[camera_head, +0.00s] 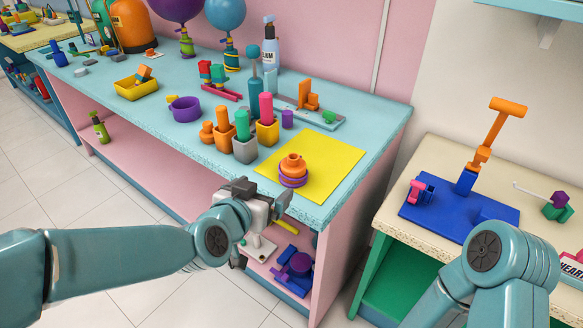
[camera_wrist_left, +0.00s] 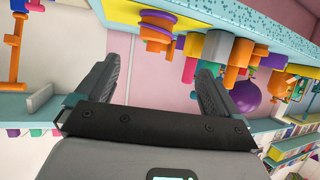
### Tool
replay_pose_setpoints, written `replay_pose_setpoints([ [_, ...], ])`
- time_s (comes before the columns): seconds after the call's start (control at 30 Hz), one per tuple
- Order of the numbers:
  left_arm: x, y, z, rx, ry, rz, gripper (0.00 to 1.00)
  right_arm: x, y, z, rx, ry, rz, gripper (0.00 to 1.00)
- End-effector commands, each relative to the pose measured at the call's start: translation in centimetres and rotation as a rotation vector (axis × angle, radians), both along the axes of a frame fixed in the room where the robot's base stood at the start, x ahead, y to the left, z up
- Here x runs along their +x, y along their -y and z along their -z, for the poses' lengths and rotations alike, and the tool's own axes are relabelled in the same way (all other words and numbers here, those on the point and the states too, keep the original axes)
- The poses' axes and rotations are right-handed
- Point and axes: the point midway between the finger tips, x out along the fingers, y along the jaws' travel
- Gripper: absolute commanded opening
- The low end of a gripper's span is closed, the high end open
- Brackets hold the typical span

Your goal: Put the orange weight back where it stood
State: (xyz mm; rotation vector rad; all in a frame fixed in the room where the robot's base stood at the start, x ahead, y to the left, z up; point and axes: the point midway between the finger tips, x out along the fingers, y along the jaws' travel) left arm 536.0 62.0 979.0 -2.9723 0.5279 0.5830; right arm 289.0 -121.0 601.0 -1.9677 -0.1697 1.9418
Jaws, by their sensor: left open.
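An orange knobbed piece, which looks like the orange weight (camera_head: 293,162), sits on a purple round piece (camera_head: 293,181) on the yellow mat (camera_head: 325,155) near the table's front right corner. In the left wrist view the orange piece (camera_wrist_left: 153,35) shows beyond the fingers, with purple beside it. My left gripper (camera_head: 262,196) is open and empty, in front of the table edge, apart from the stack. It also shows open in the left wrist view (camera_wrist_left: 158,66). My right gripper is out of view; part of my right arm shows at lower right.
Left of the mat stand a green cylinder in a grey block (camera_head: 244,145), a pink cylinder in a yellow block (camera_head: 267,130) and orange pieces (camera_head: 207,132). The mat's right side is clear.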

Motion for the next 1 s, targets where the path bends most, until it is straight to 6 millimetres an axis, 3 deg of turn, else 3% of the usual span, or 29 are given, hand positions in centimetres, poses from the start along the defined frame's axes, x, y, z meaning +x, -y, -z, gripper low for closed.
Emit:
replay_pose_setpoints([
  [0.13,0.1,0.7,-1.3,0.002,-0.003,0.017,0.96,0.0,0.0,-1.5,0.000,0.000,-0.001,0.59],
  [0.27,0.5,1.1,-1.4,0.005,-0.004,0.028,0.96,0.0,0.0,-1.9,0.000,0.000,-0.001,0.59],
  [0.7,8.3,4.1,2.1,0.004,-0.005,0.028,0.96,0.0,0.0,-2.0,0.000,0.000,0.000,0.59],
  [1.0,10.7,5.1,3.3,0.004,-0.005,0.026,0.96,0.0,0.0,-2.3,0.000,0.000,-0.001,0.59],
])
